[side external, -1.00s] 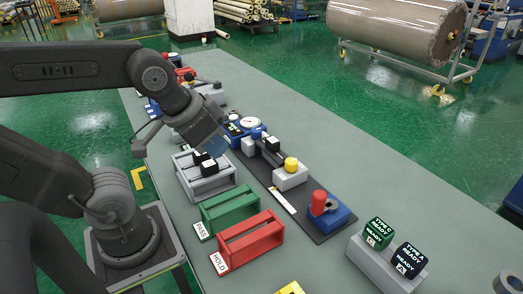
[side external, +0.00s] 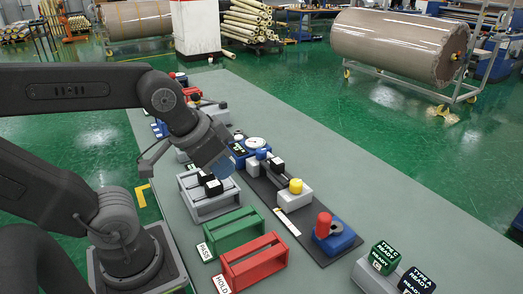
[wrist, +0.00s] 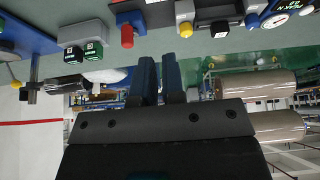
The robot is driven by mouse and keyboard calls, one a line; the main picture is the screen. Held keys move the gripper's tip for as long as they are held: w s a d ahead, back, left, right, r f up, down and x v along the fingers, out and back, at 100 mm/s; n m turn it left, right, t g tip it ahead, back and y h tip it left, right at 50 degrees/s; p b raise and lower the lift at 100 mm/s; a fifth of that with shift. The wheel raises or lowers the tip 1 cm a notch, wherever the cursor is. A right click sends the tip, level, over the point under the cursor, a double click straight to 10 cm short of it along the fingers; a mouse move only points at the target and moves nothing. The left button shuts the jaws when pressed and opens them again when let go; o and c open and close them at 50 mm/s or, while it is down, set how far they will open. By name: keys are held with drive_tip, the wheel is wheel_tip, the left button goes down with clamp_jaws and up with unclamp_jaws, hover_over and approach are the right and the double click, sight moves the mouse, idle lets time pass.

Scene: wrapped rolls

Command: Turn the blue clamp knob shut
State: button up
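The blue clamp knob appears to be the small blue cylinder (side external: 262,154) on the dark base strip (side external: 308,243). It also appears near the upper right of the wrist view (wrist: 252,20).
The grey rack (side external: 213,208) holds black blocks. Green (side external: 233,230) and red (side external: 254,260) trays stand in front. A red knob (side external: 324,223) stands on a blue block (side external: 338,240). A round gauge (side external: 256,143) stands behind the knob.

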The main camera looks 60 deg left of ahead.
drive_tip(key=o, duration=0.6)
drive_tip(key=w+a+r+n+g, duration=0.2)
drive_tip(key=w+a+n, duration=0.3)
drive_tip(key=w+n, duration=0.2)
drive_tip(key=shift+w+a+n, duration=0.2)
drive_tip(key=shift+w+n, duration=0.2)
drive_tip(key=shift+w, duration=0.35)
drive_tip(key=o, duration=0.3)
drive_tip(key=w+a+n+h, duration=0.1)
drive_tip(key=w+a+n, duration=0.4)
drive_tip(key=shift+a+f+g, duration=0.15)
drive_tip(key=shift+a+g, duration=0.25)
drive_tip(key=shift+o, duration=0.4)
drive_tip(key=w+a+f+n+h, duration=0.1)
drive_tip(key=w+a+n, duration=0.3)
drive_tip(key=a+n, duration=0.1)
drive_tip(key=shift+a+f, duration=0.4)
drive_tip(key=shift+a, duration=0.5)
drive_tip(key=n+h, duration=0.2)
drive_tip(key=n, duration=0.4)
hover_over(261, 150)
drive_tip(key=s+a, duration=0.3)
drive_tip(key=a, duration=0.1)
wheel_tip(261, 150, down, 4)
drive_tip(key=f, duration=0.1)
drive_tip(key=shift+n, duration=0.4)
drive_tip(key=x, duration=1.3)
drive_tip(key=shift+s+a+f, duration=0.1)
drive_tip(key=shift+a+f, duration=0.1)
drive_tip(key=c, duration=0.9)
